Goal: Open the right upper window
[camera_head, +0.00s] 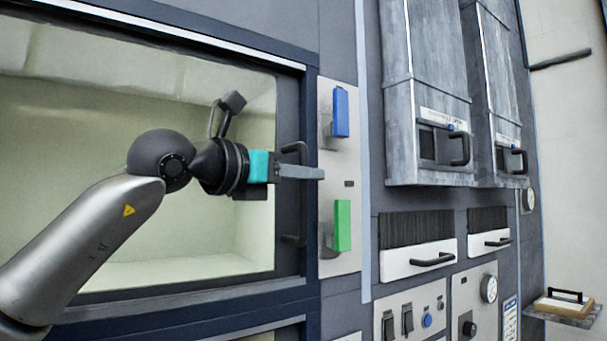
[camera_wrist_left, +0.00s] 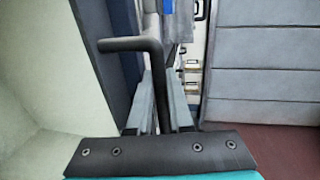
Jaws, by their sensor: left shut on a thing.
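The upper window (camera_head: 110,130) is a large pane in a dark frame, filling the left of the head view, with a cream interior behind it. A black bar handle (camera_head: 303,154) stands upright at the frame's right side; its bent upper end shows in the left wrist view (camera_wrist_left: 130,45). My left gripper (camera_head: 316,173) reaches across the pane from the left. Its grey fingers are shut on the handle, with the bar between them in the wrist view. The fingers hide the handle's middle. The window looks closed or nearly so. My right gripper is out of view.
Right of the frame, a pale panel carries a blue block (camera_head: 340,112) and a green block (camera_head: 342,225). Grey metal housings (camera_head: 427,80), brush-fronted drawers (camera_head: 417,259) and a switch panel (camera_head: 415,315) follow. A small shelf (camera_head: 562,316) juts out at lower right.

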